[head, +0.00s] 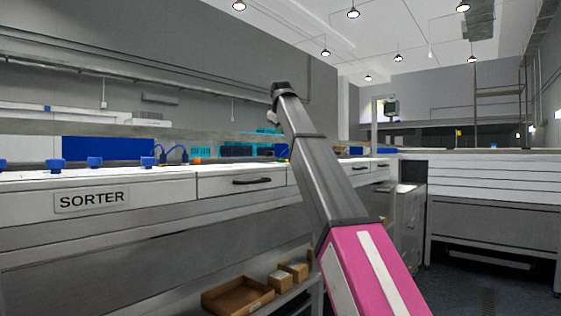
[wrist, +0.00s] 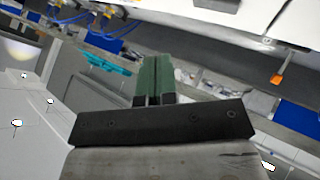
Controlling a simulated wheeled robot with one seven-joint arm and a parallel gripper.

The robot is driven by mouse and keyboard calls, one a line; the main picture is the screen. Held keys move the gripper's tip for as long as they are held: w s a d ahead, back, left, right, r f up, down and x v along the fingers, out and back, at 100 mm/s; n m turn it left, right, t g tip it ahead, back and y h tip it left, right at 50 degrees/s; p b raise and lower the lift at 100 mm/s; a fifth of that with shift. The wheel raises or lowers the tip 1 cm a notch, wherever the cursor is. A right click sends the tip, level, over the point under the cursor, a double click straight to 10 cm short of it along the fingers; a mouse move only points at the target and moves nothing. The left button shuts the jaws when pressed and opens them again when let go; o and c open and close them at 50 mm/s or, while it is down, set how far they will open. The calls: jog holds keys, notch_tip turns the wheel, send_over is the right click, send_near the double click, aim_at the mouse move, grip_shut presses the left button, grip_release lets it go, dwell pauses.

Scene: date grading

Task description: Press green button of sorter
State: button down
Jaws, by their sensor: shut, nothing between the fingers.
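The sorter is marked by a plate reading SORTER (head: 91,199) on the front of the long white bench at the left in the head view. I cannot make out a green button in either view. My gripper (wrist: 157,58) shows in the wrist view with its two green fingers shut together and nothing between them. It points toward a blurred, tilted view of the bench and shelf. In the head view my arm rises across the middle, and I cannot make out the gripper there.
Several blue knobs (head: 94,162) stand along the bench top. A drawer with a dark handle (head: 252,181) is right of the plate. Cardboard boxes (head: 238,295) lie on the low shelf. The wrist view shows a small orange part (wrist: 277,77). Open floor (head: 480,285) lies at the right.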

aim_at(281, 160)
jog(key=shift+f, duration=0.15)
jog(key=shift+f, duration=4.25)
jog(key=shift+f, duration=0.15)
jog(key=shift+f, duration=0.25)
